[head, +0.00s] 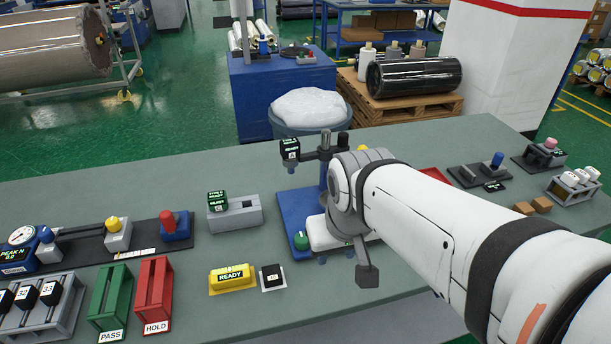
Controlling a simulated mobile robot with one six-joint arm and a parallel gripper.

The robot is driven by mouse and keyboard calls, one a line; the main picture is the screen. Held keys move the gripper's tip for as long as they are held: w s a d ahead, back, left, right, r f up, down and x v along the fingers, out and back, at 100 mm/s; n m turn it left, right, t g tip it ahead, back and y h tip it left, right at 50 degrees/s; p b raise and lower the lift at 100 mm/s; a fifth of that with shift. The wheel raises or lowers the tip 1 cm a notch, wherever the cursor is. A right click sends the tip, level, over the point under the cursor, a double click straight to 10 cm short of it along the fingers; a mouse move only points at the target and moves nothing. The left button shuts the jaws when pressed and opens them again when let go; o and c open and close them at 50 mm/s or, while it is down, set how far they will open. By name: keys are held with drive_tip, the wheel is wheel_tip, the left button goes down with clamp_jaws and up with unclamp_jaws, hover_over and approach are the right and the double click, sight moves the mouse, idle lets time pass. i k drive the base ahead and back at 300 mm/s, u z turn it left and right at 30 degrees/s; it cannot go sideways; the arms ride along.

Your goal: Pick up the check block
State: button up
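No block in the head view is plainly marked as the check block. A small dark block with a white label (272,276) sits on a pale square on the bench, just right of the yellow READY unit (232,278). Several black labelled blocks (27,297) stand in a grey rack (62,318) at the lower left. My gripper (366,272) hangs at the end of my white arm, right of the small dark block and apart from it. A dark finger-like part shows; the rest is mostly hidden by my wrist, so its opening cannot be seen.
A blue stand with a post (292,212) is close behind my wrist. Green PASS (110,298) and red HOLD (153,297) trays lie at the left front. A grey TYPE C unit (236,214) stands behind the yellow unit. The bench (190,325) has bare room in front.

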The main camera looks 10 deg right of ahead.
sight(272, 274)
drive_tip(key=u, duration=0.05)
drive_tip(key=k, duration=0.35)
drive_tip(key=u, duration=2.95)
drive_tip(key=k, duration=2.75)
drive_tip(key=z, duration=1.5)
